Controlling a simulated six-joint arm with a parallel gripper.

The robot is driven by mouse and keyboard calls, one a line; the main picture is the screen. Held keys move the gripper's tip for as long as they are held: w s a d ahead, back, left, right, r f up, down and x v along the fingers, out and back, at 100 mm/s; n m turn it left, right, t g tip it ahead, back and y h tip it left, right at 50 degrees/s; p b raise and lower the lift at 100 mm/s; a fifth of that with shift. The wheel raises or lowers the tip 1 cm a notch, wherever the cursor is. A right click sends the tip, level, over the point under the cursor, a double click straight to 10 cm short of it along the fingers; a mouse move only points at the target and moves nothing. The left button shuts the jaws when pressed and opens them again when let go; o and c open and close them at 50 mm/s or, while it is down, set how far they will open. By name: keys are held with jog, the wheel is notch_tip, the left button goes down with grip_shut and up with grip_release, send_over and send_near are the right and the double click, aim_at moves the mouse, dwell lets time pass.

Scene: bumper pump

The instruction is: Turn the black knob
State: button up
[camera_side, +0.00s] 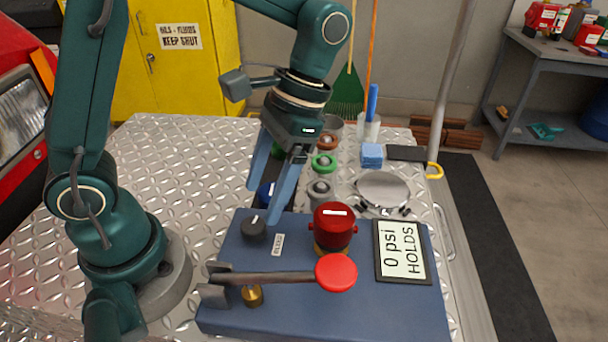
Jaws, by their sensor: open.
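The black knob (253,228) sits on the top left of the blue pump base (390,312), with a light pointer mark on it. A small white label (278,244) is beside it. My gripper (264,206) points down with its two blue fingers apart and nothing seen between them. The fingertips are just behind and above the knob in this view; I cannot tell whether they touch it. The pump's lever (270,278) with a red round end (336,272) lies across the base in front.
A red cylinder (333,228) stands right of the knob. Behind are several ringed parts, including a green one (323,162), a round metal plate (382,190) and a blue block (372,154). The metal table (150,150) is clear at the left rear.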

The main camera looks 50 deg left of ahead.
aim_at(253, 224)
jog(key=shift+x, duration=2.6)
grip_shut()
